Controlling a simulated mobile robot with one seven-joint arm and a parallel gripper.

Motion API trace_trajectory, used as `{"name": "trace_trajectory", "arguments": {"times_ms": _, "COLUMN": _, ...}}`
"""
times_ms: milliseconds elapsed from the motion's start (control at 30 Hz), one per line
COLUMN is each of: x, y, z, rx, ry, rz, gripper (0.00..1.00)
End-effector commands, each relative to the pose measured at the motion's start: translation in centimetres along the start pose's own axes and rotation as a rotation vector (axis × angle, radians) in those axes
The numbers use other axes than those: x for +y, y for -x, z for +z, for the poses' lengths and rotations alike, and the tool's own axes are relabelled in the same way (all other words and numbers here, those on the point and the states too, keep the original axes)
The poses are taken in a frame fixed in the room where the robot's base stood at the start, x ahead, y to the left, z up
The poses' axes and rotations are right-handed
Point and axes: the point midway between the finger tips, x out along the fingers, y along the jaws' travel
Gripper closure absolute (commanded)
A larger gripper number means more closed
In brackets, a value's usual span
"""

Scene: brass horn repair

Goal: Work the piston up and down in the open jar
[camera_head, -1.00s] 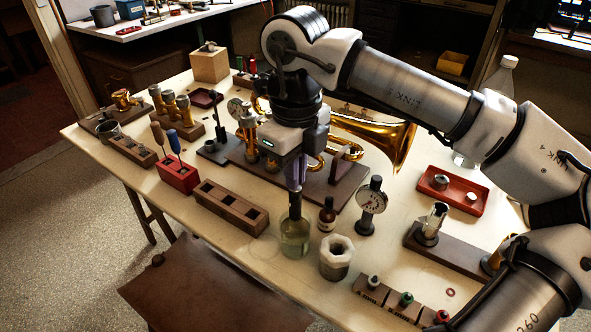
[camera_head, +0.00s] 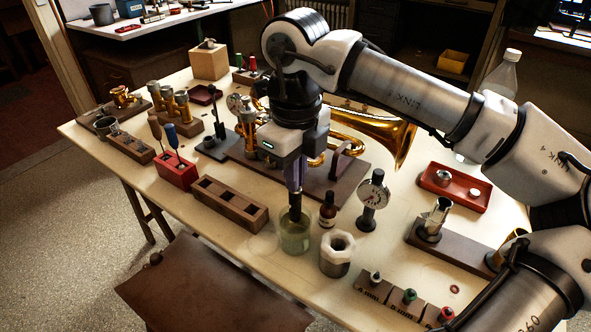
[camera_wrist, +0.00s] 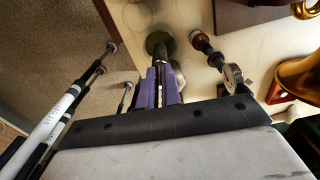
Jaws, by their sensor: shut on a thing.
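The open glass jar (camera_head: 295,238) stands near the front edge of the bench, with greenish liquid in it. My gripper (camera_head: 295,194) points straight down over the jar, its purple fingers shut on the piston (camera_head: 295,214). The piston is dark and upright. Its lower part is inside the jar, and its upper part is hidden by the fingers.
A brown bottle (camera_head: 328,210) and a pale-topped metal pot (camera_head: 336,250) stand close to the jar's right. A dial gauge (camera_head: 373,194) is farther right. A slotted wooden block (camera_head: 229,203) lies left. The brass horn (camera_head: 385,140) is behind.

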Motion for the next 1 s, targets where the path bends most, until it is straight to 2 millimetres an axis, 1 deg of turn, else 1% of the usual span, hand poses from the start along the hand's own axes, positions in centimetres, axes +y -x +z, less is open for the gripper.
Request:
{"name": "trace_trajectory", "arguments": {"times_ms": 33, "x": 0.0, "y": -0.7, "z": 0.0, "rx": 0.0, "ry": 0.0, "rz": 0.0, "gripper": 1.0}}
{"name": "trace_trajectory", "arguments": {"times_ms": 100, "x": 0.0, "y": -1.2, "z": 0.0, "rx": 0.0, "ry": 0.0, "rz": 0.0, "gripper": 1.0}}
{"name": "trace_trajectory", "arguments": {"times_ms": 900, "x": 0.0, "y": -6.8, "z": 0.0, "rx": 0.0, "ry": 0.0, "rz": 0.0, "gripper": 1.0}}
{"name": "trace_trajectory", "arguments": {"times_ms": 1000, "x": 0.0, "y": -7.2, "z": 0.0, "rx": 0.0, "ry": 0.0, "rz": 0.0, "gripper": 1.0}}
